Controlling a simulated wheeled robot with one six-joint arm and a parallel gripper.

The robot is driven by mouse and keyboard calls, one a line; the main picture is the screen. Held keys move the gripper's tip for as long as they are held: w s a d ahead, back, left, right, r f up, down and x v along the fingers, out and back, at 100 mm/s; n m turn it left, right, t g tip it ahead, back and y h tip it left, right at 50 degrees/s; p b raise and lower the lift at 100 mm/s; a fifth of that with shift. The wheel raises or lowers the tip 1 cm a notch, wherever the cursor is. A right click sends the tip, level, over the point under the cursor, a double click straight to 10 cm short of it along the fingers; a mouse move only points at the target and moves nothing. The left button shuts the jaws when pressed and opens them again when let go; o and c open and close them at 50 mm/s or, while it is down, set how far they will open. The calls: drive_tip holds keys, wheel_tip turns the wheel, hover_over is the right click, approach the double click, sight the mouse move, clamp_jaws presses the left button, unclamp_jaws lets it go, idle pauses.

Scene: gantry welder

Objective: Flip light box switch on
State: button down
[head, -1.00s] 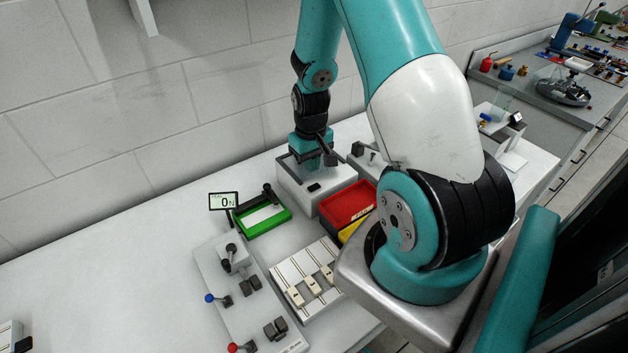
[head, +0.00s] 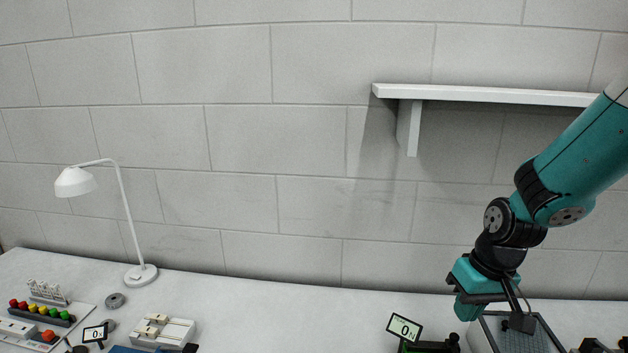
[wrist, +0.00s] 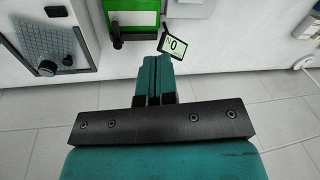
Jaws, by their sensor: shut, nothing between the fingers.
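A white box with a dark gridded panel (wrist: 45,42) stands at the upper left in the wrist view. It has a round dark knob, a black bar along its right side and a small black patch. Its dark panel (head: 535,335) shows at the lower right in the head view, cut by the frame edge. I cannot tell for sure that it is the light box, or which part is its switch. My gripper (wrist: 154,78) is shut and empty, in front of and to the right of this box in the wrist view. In the head view my gripper (head: 468,309) is beside the box's left side.
A white shelf (head: 490,95) juts from the wall. A lamp (head: 140,275) stands at the left. The table's middle back is clear.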

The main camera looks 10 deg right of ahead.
drive_tip(key=s+a+r+n+g+y+b, duration=0.1)
drive_tip(key=s+a+r+n+b, duration=0.3)
drive_tip(key=s+a, duration=1.2)
wheel_tip(320, 180, up, 4)
drive_tip(key=s+n+y, duration=0.1)
drive_tip(key=n, duration=0.1)
drive_tip(key=shift+a+r+n, duration=0.2)
drive_tip(key=shift+a+n, duration=0.2)
drive_tip(key=w+d+f+m+h, duration=0.1)
drive_tip(key=w+d+f+m, duration=0.15)
drive_tip(key=w+d, duration=0.45)
drive_tip(key=w+d+f+m+h, duration=0.1)
drive_tip(key=w+d+f+m, duration=0.15)
drive_tip(key=w+d, duration=0.45)
drive_tip(key=w+d+f+m+h, duration=0.1)
drive_tip(key=d+f+m, duration=0.1)
drive_tip(key=d, duration=0.7)
drive_tip(key=d+f+m+b, duration=0.1)
drive_tip(key=d+f+m, duration=0.2)
drive_tip(key=d, duration=0.7)
drive_tip(key=shift+w+f+h, duration=0.35)
drive_tip(key=shift+h, duration=0.05)
